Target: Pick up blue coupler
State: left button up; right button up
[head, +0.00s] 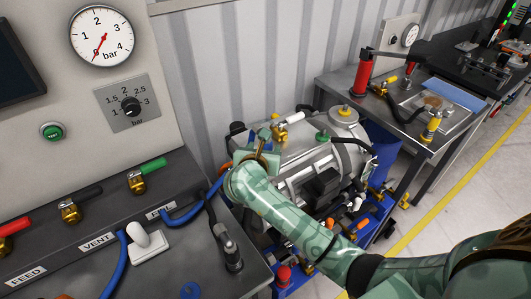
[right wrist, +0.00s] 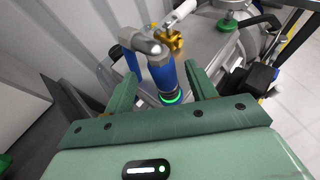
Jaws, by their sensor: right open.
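The blue coupler (right wrist: 163,76) shows in the right wrist view as an upright blue cylinder with a glowing green ring at its lower end. A silver elbow (right wrist: 146,43) joins its top. My right gripper (right wrist: 160,72) is open, with one green finger on each side of the coupler; I cannot tell whether either finger touches it. In the head view my right gripper (head: 258,148) is at the left end of the silver drive unit (head: 318,160), and the arm hides the coupler there. My left gripper is not in view.
A brass valve with a white lever (right wrist: 172,38) sits beside the elbow. A grey panel bench (head: 75,235) with blue hoses (head: 183,216) stands at left. A metal side table (head: 345,85) with a red cylinder (head: 364,74) stands behind right. Open floor (head: 470,190) lies right.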

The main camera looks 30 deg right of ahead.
jog(key=x, duration=0.6)
jog(key=shift+s+f+b, duration=0.15)
jog(key=shift+f+b, duration=0.15)
jog(key=shift+b, duration=0.1)
jog(key=c, duration=1.2)
